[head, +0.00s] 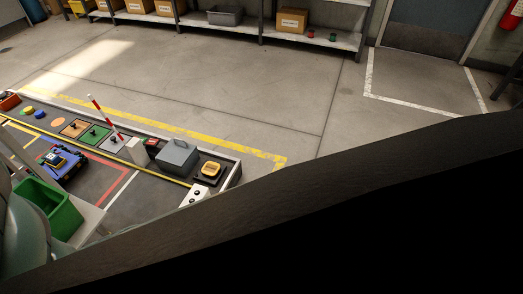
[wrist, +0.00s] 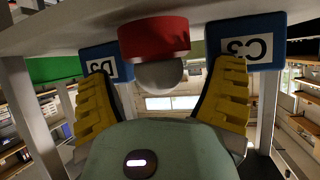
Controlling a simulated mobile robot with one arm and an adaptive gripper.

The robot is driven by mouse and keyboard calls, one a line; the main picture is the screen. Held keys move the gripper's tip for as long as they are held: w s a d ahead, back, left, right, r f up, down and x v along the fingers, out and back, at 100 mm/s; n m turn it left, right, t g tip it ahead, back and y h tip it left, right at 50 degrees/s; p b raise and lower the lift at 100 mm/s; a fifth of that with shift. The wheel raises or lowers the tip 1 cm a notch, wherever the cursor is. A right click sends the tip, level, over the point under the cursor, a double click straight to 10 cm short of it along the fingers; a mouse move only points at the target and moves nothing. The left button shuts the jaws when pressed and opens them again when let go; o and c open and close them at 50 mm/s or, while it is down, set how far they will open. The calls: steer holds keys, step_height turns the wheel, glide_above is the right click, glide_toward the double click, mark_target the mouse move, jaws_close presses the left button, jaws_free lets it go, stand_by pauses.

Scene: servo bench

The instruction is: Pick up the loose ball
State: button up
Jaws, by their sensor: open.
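The wrist view is upside down. A pale grey ball (wrist: 160,75) shows there, partly hidden by or seated against a round red piece (wrist: 154,38), which stands on a light surface (wrist: 60,35). My gripper (wrist: 166,68) is open, with one yellow ribbed finger on each side of the ball in the picture. Gaps show between the ball and both fingers, and nothing is held. How far the ball lies beyond the fingertips is hard to tell. I make out no such ball in the head view, and my gripper is outside it.
Blue blocks labelled C3 (wrist: 246,42) and D3 (wrist: 106,62) flank the red piece. Open floor lies beyond; a dark shape fills the lower right.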

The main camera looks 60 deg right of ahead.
steer(key=c, duration=1)
